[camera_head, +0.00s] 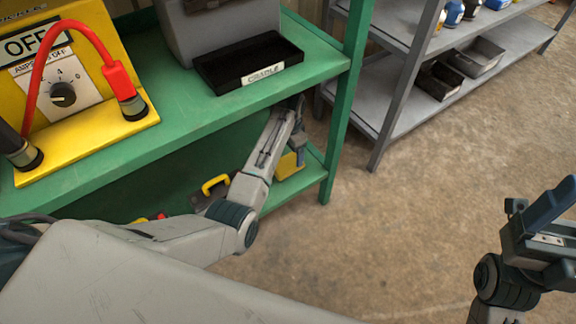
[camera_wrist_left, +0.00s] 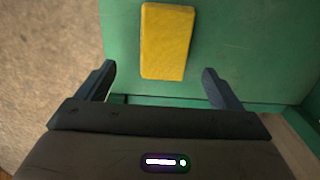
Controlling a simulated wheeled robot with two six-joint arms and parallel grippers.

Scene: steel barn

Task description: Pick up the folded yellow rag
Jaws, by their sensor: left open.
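The folded yellow rag (camera_wrist_left: 166,42) lies flat on the green lower shelf (camera_wrist_left: 245,45). In the left wrist view it is a long block just beyond and between the fingers of my left gripper (camera_wrist_left: 158,72). The fingers are spread wide and empty, with the rag's near end close to the line between their tips. In the head view a yellow patch of the rag (camera_head: 289,165) shows beside my left forearm, under the upper shelf; the gripper itself is mostly hidden there. My right gripper (camera_head: 548,212) is at the right edge, partly cut off, far from the rag.
The green upper shelf (camera_head: 185,125) overhangs my left arm and carries a yellow OFF box (camera_head: 75,95) and a black cradle tray (camera_head: 250,65). A green post (camera_head: 343,120) stands right of the arm. A yellow-handled item (camera_head: 215,185) lies left. Open floor (camera_head: 400,220) is right.

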